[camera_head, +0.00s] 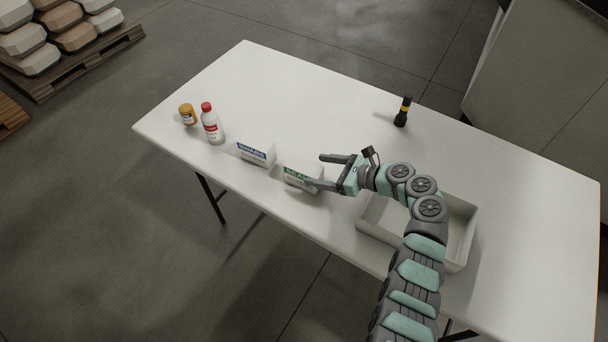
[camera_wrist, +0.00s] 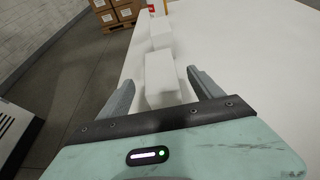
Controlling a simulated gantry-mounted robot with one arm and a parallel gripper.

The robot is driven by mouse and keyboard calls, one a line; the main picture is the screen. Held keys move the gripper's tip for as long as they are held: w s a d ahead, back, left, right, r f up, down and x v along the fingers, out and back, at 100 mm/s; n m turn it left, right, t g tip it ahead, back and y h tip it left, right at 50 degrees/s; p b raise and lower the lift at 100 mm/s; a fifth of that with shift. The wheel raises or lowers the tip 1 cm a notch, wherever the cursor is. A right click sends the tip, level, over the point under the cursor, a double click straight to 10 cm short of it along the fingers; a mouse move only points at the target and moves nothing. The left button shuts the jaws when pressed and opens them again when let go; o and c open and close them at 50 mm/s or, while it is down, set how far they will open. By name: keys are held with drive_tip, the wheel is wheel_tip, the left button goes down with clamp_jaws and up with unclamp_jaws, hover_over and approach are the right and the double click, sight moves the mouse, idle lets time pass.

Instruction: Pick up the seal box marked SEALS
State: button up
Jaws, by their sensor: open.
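The seal box (camera_head: 299,178) is a small white carton with a green label reading "SEAL…", standing on the white table near its front edge. My gripper (camera_head: 316,170) is open, its two fingers pointing left at the box. The near finger covers part of the label's right side. In the wrist view, a white box (camera_wrist: 161,80), which fits the seal box, stands between and ahead of the open fingers of my gripper (camera_wrist: 163,85). I cannot tell whether either finger touches it.
A white SWABS box (camera_head: 256,154) with a blue label stands just left of the seal box. Farther left are a red-capped white bottle (camera_head: 212,126) and an amber jar (camera_head: 187,116). A white tray (camera_head: 461,222) sits behind my arm. A black flashlight (camera_head: 403,112) stands at the back.

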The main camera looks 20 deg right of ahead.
sight(299, 167)
drive_tip(key=b+x, duration=0.2)
drive_tip(key=x, duration=0.5)
drive_tip(key=shift+w+a+f+b, duration=0.15)
drive_tip(key=shift+w+a+b, duration=0.1)
drive_tip(key=shift+b, duration=0.15)
drive_tip(key=shift+d, duration=0.1)
drive_tip(key=c, duration=1.6)
